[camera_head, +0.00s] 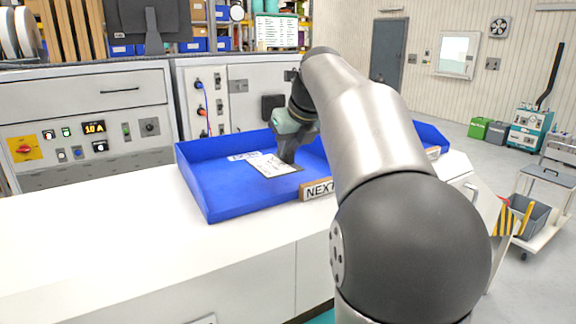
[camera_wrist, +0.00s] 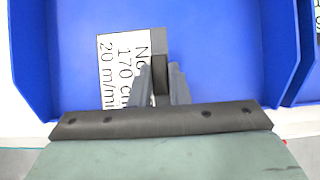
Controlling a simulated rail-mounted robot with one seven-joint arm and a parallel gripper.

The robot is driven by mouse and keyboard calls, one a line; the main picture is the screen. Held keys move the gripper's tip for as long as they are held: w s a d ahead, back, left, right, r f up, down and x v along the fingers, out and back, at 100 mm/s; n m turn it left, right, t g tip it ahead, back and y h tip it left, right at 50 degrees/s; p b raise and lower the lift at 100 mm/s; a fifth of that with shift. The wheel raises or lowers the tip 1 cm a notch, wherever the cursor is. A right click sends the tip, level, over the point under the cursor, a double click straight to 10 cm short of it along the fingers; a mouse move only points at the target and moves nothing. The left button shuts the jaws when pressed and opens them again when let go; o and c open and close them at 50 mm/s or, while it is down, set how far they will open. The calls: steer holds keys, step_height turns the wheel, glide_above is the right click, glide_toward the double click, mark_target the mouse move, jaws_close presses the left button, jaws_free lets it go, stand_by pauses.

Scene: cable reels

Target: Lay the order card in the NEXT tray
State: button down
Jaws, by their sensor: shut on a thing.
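The order card (camera_head: 272,165) is a white printed sheet with a dark edge. It is inside the outline of the blue NEXT tray (camera_head: 207,195), and I cannot tell whether it touches the tray floor. My gripper (camera_head: 287,160) points down over the tray and is shut on the card's right part. In the wrist view the card (camera_wrist: 116,70) shows large black print beside my fingers (camera_wrist: 160,85), with blue tray around it; the fingers hide some of the print. The NEXT label (camera_head: 317,190) is on the tray's front, partly behind my arm.
A second white printed patch (camera_head: 243,156) shows in the tray, left of the card. Another blue tray (camera_head: 431,134) stands to the right, mostly hidden by my arm. The white counter (camera_head: 120,230) is clear at the left. A control panel (camera_head: 90,130) stands behind.

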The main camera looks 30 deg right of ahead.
steer(key=shift+w+d+f, duration=0.25)
steer(key=shift+d+f, duration=0.1)
steer(key=shift+f, duration=0.15)
steer(key=shift+w+d+f, duration=0.25)
steer(key=shift+d+f, duration=0.1)
steer(key=shift+f, duration=0.15)
steer(key=shift+w+d+f, duration=0.1)
steer(key=shift+f, duration=0.55)
steer(key=shift+w+d+f, duration=0.1)
steer(key=shift+f, duration=0.95)
steer(key=shift+s, duration=0.1)
steer(key=c, duration=1.4)
jaws_free()
steer(key=v, duration=1.2)
